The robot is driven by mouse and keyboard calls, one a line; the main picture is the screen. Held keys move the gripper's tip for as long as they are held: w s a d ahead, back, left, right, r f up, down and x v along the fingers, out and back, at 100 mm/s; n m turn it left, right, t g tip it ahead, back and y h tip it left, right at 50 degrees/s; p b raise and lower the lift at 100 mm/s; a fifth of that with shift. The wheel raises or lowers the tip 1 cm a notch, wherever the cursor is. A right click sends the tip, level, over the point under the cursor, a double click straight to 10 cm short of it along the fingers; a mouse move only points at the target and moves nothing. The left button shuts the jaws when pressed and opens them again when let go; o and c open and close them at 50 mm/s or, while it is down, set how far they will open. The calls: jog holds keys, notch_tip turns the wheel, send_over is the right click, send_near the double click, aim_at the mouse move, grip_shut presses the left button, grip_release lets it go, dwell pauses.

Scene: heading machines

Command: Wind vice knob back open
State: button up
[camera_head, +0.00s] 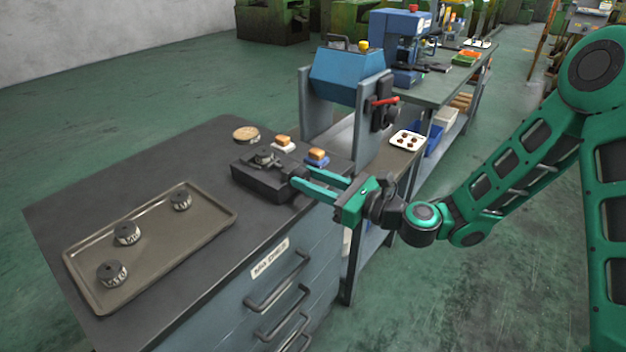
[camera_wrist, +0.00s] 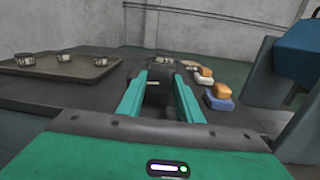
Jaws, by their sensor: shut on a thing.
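The dark vice (camera_head: 270,178) sits near the front right corner of the dark cabinet top. A small dark round part (camera_head: 263,156) is on top of it, toward its far end. My green gripper (camera_head: 305,178) reaches in from the right, level, with its fingertips at the vice's near end. The fingers are shut on the vice knob (camera_head: 299,174), which they mostly hide. In the wrist view the vice (camera_wrist: 152,68) lies straight ahead between my two fingers (camera_wrist: 160,85). How far the vice jaws stand apart is too small to tell.
A tray (camera_head: 212,235) with three dark round parts lies at left. Two brush-like blocks (camera_head: 317,157) and a round wooden disc (camera_head: 246,133) lie behind the vice. A blue machine (camera_head: 345,75) with grey side plates stands close behind my gripper. Floor in front is clear.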

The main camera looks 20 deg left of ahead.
jog(key=n, duration=0.8)
jog(key=shift+h, duration=0.3)
jog(key=n, duration=0.4)
jog(key=shift+s+n+t, duration=0.15)
jog(key=shift+n+t, duration=0.15)
jog(key=shift+n, duration=1.5)
jog(key=shift+f, duration=0.1)
jog(key=o, duration=1)
jog(key=shift+o, duration=0.2)
